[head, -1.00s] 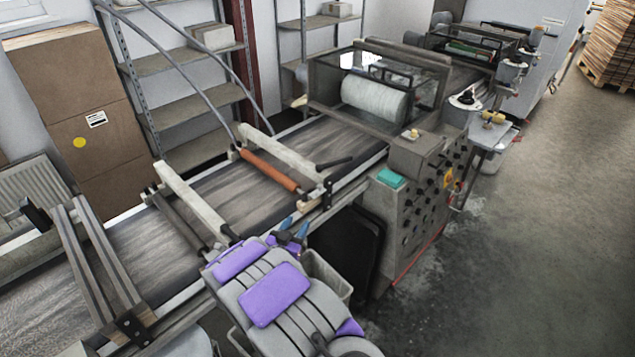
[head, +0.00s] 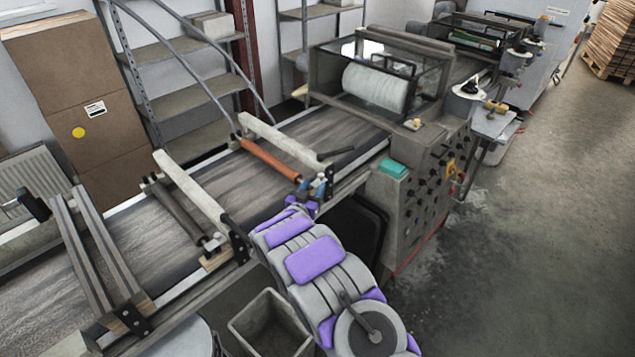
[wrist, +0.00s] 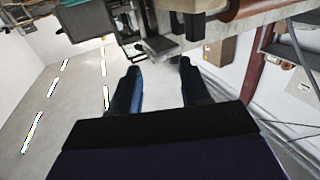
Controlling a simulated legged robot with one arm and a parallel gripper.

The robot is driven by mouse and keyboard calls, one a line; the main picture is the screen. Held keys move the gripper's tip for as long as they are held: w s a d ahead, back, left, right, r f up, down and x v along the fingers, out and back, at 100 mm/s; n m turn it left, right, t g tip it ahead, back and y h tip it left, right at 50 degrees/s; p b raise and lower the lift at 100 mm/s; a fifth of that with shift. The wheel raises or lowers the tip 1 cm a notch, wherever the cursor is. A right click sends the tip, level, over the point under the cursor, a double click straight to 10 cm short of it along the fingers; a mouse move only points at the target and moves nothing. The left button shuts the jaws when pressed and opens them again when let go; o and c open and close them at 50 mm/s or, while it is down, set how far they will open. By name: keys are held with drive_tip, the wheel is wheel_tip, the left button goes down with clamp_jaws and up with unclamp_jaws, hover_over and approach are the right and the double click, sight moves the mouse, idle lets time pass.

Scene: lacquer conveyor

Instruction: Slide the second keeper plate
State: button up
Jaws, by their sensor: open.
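My gripper (head: 318,190) has blue fingers and is at the near end of the orange roller (head: 270,164), by the conveyor's near rail. The wrist view shows the two fingers (wrist: 158,85) spread apart with nothing between them. Just beyond the fingertips is a small grey metal plate (wrist: 160,46) beside a dark bracket (wrist: 195,25); I cannot tell for sure that it is the keeper plate. The roller also shows at the top of the wrist view (wrist: 236,8). In the head view the gripper partly hides the roller's end fitting. Another dark end plate (head: 238,240) is on the nearer roller's bar.
The conveyor belt (head: 125,243) runs diagonally under pale crossbars (head: 188,186). A control cabinet (head: 425,180) stands right of the gripper. A grey bin (head: 270,328) is below my arm. The floor at right is open.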

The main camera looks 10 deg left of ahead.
sight(320, 178)
drive_tip(key=shift+x, duration=2.1)
clamp_jaws()
